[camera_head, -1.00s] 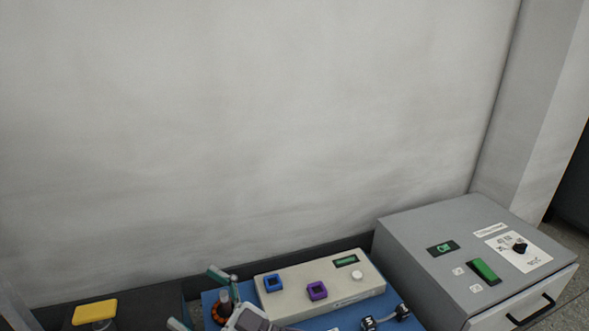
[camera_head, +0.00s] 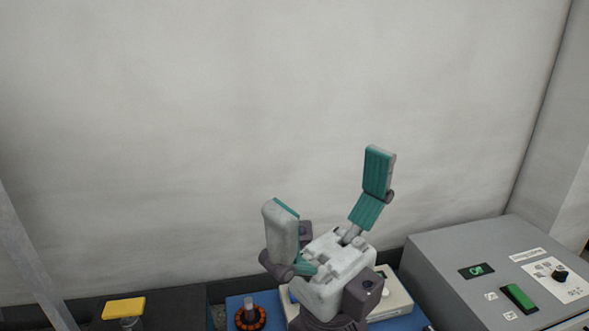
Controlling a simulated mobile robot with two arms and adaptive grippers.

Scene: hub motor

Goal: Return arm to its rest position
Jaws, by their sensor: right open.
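My right gripper (camera_head: 331,180) is raised in the middle of the camera_head view, with its two green-padded fingers spread wide apart and pointing up. It is open and nothing is between the fingers. It hides much of the beige panel box (camera_head: 394,295) behind it. My left gripper does not show.
A blue board (camera_head: 237,301) carries an orange-and-dark ring (camera_head: 250,318) around an upright post. A grey control box (camera_head: 445,258) with a green button stands at the right. A yellow-topped item (camera_head: 124,308) is at the lower left. A bare wall (camera_head: 250,100) rises behind.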

